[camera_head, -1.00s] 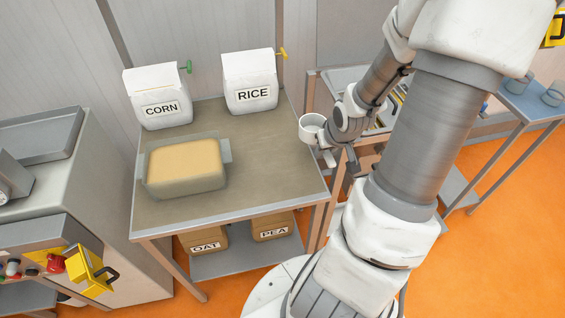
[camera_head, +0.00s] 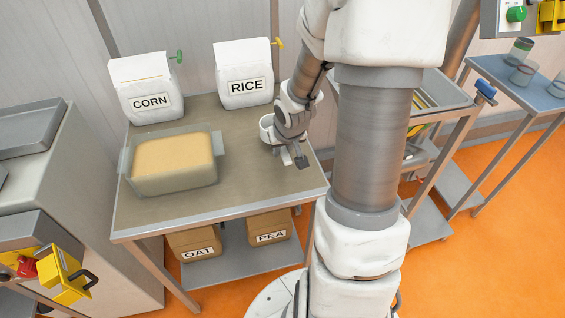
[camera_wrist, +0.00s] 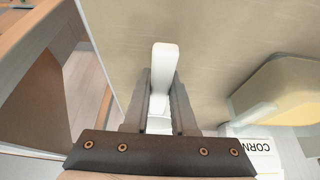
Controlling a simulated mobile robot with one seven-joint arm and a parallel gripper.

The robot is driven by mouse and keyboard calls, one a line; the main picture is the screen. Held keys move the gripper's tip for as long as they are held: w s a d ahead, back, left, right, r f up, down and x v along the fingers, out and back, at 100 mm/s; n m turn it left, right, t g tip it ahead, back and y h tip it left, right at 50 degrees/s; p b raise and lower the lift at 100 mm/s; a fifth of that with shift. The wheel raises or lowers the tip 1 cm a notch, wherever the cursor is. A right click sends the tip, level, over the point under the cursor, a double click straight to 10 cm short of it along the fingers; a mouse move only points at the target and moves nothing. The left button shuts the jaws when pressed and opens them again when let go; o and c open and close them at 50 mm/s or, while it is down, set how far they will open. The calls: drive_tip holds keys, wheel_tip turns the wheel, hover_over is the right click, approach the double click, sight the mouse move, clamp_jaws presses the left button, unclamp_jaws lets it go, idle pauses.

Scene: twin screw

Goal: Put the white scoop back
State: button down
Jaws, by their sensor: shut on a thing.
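The white scoop (camera_head: 266,128) is in my gripper (camera_head: 288,158), over the right part of the steel table (camera_head: 240,180). Its round bowl shows just left of my wrist. In the wrist view the scoop's white handle (camera_wrist: 165,65) lies between the two grey fingers of my gripper (camera_wrist: 160,95), which are shut on it. The wrist hides part of the scoop in the head view. I cannot tell how high it is above the table or whether the bowl holds anything.
A clear bin (camera_head: 170,180) of tan material stands on the table's left. White CORN (camera_head: 145,85) and RICE (camera_head: 243,75) bags stand behind, with green (camera_head: 179,55) and yellow (camera_head: 277,43) handles beside them. OAT and PEA boxes sit below. A rack (camera_head: 450,95) stands right.

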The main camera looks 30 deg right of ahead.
sight(281, 165)
drive_tip(key=shift+f+b, duration=1.05)
drive_tip(key=shift+f, duration=0.9)
drive_tip(key=shift+f, duration=0.2)
drive_tip(key=c, duration=0.7)
unclamp_jaws()
drive_tip(key=shift+c, duration=0.2)
drive_tip(key=shift+r, duration=0.15)
